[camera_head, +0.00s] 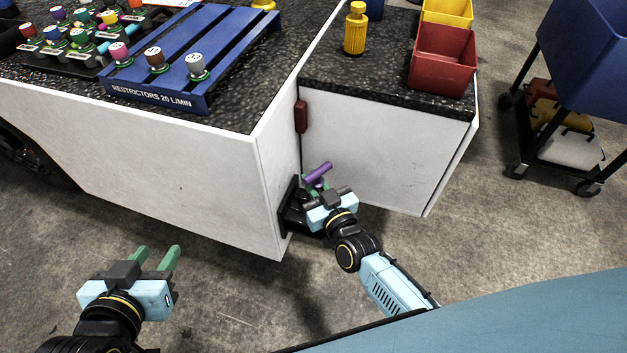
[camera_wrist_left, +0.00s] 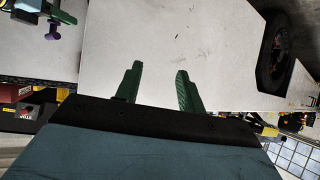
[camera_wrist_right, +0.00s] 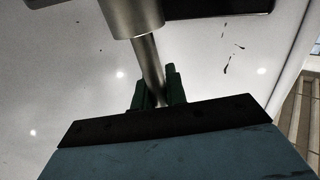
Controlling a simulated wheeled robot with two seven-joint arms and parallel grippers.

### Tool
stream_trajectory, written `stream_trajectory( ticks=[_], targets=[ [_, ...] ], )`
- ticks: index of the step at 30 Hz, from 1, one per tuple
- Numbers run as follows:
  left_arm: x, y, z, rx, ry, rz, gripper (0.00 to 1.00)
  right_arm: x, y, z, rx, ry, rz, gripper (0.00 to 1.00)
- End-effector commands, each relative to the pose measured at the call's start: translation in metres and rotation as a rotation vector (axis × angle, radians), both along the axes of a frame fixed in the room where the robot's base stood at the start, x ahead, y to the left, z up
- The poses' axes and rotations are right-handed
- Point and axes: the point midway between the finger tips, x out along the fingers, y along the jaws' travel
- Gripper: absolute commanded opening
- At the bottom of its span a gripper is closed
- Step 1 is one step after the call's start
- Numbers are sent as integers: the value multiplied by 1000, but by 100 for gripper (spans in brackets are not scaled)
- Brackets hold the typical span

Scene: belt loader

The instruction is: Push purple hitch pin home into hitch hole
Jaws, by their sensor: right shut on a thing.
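The purple hitch pin (camera_head: 318,172) shows its purple bar at the lower corner of the white cabinet, tilted in the head view. My right gripper (camera_head: 317,187) is shut on the pin, just below the bar. In the right wrist view a grey metal shaft (camera_wrist_right: 151,68) runs between its fingers to a wider cylinder. The black hitch bracket (camera_head: 289,205) is fixed to the cabinet beside this gripper. The hole is hidden, and I cannot tell how deep the pin sits. The purple pin also shows in the left wrist view (camera_wrist_left: 53,30). My left gripper (camera_head: 158,256) is open and empty.
The white cabinet wall (camera_head: 190,165) stands in front of my left gripper. A blue rack (camera_head: 155,97) and several coloured knobs are on the dark top. A red bin (camera_head: 442,62) and yellow bottle (camera_head: 355,30) stand on the right counter. The floor between my grippers is clear.

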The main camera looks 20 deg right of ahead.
Motion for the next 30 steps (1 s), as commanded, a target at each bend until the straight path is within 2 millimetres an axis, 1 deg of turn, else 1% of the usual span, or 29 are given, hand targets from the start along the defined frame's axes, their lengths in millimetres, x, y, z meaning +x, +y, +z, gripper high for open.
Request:
stream_trajectory(
  ticks=[30],
  targets=[
    [12, -10, 20, -39, -139, -15, 39, 0, 0, -7, 0, -2, 0, 0]
  ],
)
